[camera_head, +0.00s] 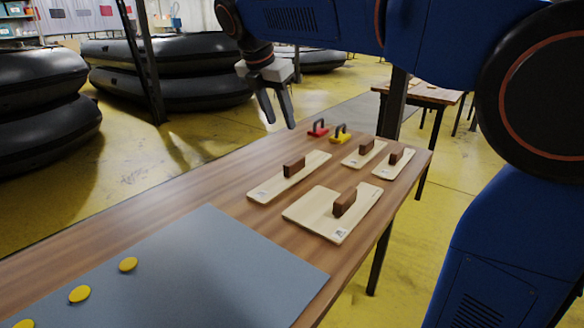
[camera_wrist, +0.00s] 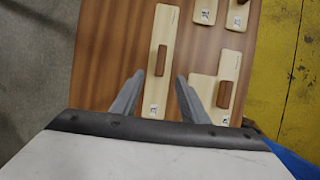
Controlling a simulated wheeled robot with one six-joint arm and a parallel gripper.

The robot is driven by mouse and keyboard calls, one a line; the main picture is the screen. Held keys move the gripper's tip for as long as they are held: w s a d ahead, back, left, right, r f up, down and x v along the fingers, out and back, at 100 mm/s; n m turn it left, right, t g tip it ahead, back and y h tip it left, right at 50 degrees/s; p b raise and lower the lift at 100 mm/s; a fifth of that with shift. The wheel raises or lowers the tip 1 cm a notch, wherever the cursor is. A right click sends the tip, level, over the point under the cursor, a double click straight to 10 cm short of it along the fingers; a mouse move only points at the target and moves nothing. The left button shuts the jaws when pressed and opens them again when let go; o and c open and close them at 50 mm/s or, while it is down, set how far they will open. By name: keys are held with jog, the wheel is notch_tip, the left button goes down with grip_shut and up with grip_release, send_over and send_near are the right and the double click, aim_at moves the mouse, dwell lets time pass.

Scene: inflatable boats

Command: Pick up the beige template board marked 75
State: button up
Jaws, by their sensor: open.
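Several beige boards with brown block handles lie flat on the wooden table. One is long and narrow (camera_head: 265,193), one is large and wide (camera_head: 309,213), and two are small (camera_head: 354,160) (camera_head: 384,171). Their small printed marks are too small to read, so I cannot tell which is 75. My gripper (camera_head: 280,122) is open and empty, pointing down above the table, clear of the boards. In the wrist view, my fingers (camera_wrist: 159,76) appear on either side of the long board (camera_wrist: 167,30), near its handle. The large board (camera_wrist: 204,88) is right of them.
A red clamp-like tool (camera_head: 317,130) and a yellow one (camera_head: 340,138) stand beyond the boards. A grey mat (camera_head: 200,270) with yellow discs (camera_head: 128,264) covers the table's near part. Black inflatable boats (camera_head: 170,70) are stacked behind.

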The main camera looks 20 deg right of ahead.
aim_at(294, 160)
jog(key=x, duration=1.6)
jog(key=shift+s+d+f, duration=0.15)
jog(key=shift+s+f, duration=0.05)
jog(key=shift+f, duration=0.1)
grip_shut()
